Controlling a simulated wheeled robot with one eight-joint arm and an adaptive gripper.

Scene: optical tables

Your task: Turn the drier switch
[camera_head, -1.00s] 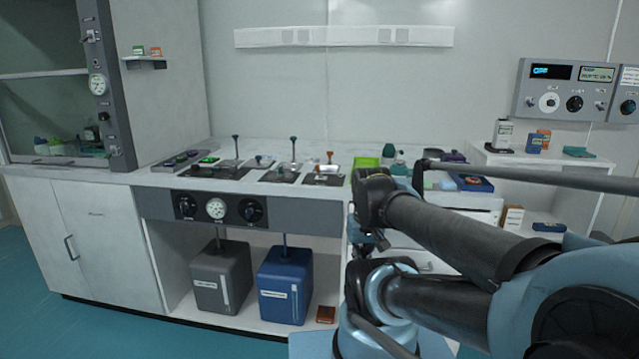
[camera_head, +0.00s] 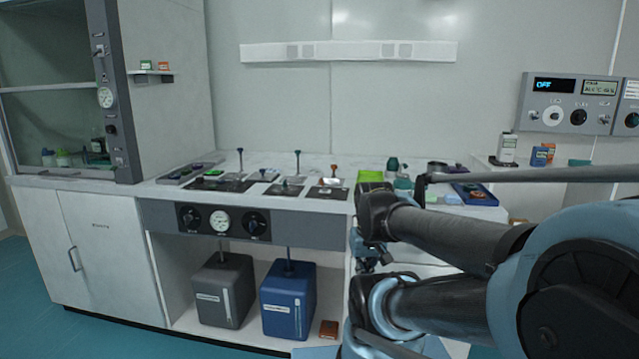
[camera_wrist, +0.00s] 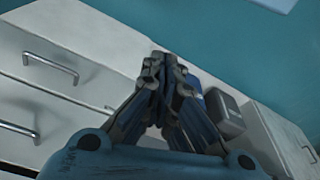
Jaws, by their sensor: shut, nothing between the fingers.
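A grey wall panel (camera_head: 568,103) at the right of the head view has a display (camera_head: 555,85) reading OFF, a second small display and several knobs, including a white-ringed one (camera_head: 553,115) and a black one (camera_head: 578,117). Which control is the drier switch I cannot tell; the labels are too small. The bench front also has a dial panel (camera_head: 222,221) with two black knobs and a white gauge. My gripper is shut and empty in the wrist view (camera_wrist: 160,62), over the floor and drawer fronts, well apart from the wall panel. My arm hides part of the right side.
A second panel (camera_head: 628,106) is cut off at the right edge. Bottles and boxes stand on a shelf below the panels. A fume cupboard (camera_head: 62,110) is at left. The bench top (camera_head: 270,163) holds several levers; a grey box (camera_head: 222,290) and a blue box (camera_head: 288,300) stand beneath it.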

